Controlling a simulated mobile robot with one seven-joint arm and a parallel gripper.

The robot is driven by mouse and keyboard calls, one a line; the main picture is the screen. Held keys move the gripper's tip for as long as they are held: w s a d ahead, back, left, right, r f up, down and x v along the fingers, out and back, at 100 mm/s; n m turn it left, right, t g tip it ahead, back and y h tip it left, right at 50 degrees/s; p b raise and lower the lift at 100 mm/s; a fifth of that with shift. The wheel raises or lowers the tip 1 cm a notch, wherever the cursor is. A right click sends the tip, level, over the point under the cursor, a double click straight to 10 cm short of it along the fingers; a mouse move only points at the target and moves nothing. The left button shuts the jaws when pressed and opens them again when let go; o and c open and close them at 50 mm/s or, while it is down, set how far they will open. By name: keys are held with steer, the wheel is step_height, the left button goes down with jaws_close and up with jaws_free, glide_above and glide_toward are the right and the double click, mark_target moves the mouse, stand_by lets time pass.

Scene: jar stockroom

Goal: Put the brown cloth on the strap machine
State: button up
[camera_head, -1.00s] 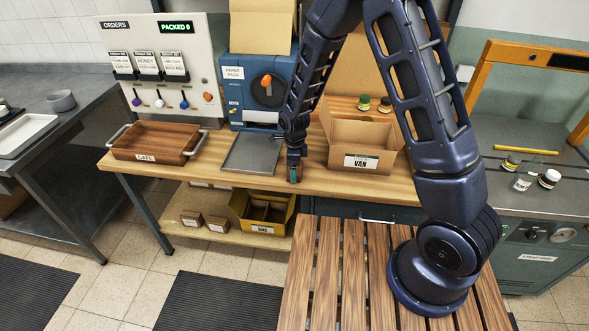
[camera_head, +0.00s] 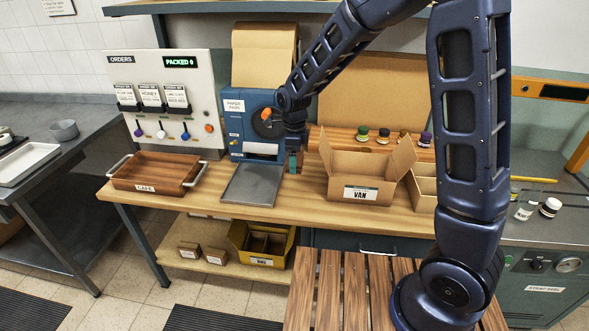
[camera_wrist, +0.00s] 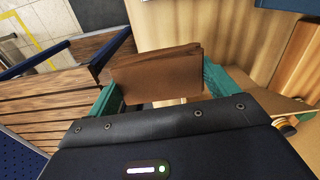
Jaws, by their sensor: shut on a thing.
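My gripper (camera_wrist: 160,88) is shut on the folded brown cloth (camera_wrist: 155,72), which shows between the two teal fingers in the wrist view. In the head view my gripper (camera_head: 293,162) hangs over the back of the wooden bench, in front of the blue paper machine's right side; the cloth is hard to make out there. The green-grey machine with an orange arch (camera_head: 578,150) at the far right looks like the strap machine; its front label is too small to read surely. My gripper is well to the left of it.
An open box marked VAN (camera_head: 358,193) stands right of my gripper, with jars on a wooden rack behind. A grey metal plate (camera_head: 250,184) and a wooden tray (camera_head: 150,172) lie to the left. Jars (camera_head: 550,207) and a yellow stick (camera_head: 535,180) are on the right-hand machine's top.

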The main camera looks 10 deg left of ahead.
steer(key=shift+r, duration=0.55)
steer(key=shift+w, duration=0.15)
steer(key=w+d+r+n, duration=0.1)
steer(key=w+r, duration=0.1)
steer(key=w, duration=0.4)
steer(key=w+d+r+n, duration=0.1)
steer(key=w+d+r, duration=0.1)
steer(key=w, duration=0.5)
steer(key=w+d, duration=0.9)
steer(key=d, duration=0.1)
steer(key=w+d+f+m, duration=0.1)
steer(key=w+d, duration=0.3)
steer(key=d, duration=0.8)
steer(key=w+d, duration=0.3)
steer(key=d, duration=0.8)
steer(key=w+d+f+m, duration=0.1)
steer(key=w+d, duration=0.3)
steer(key=d, duration=0.8)
steer(key=s+d+f, duration=0.1)
steer(key=s+d, duration=0.2)
steer(key=d, duration=1.8)
steer(key=m, duration=1.9)
glide_above(585, 224)
steer(key=f, duration=0.1)
step_height(585, 224, down, 20)
steer(key=shift+r, duration=0.1)
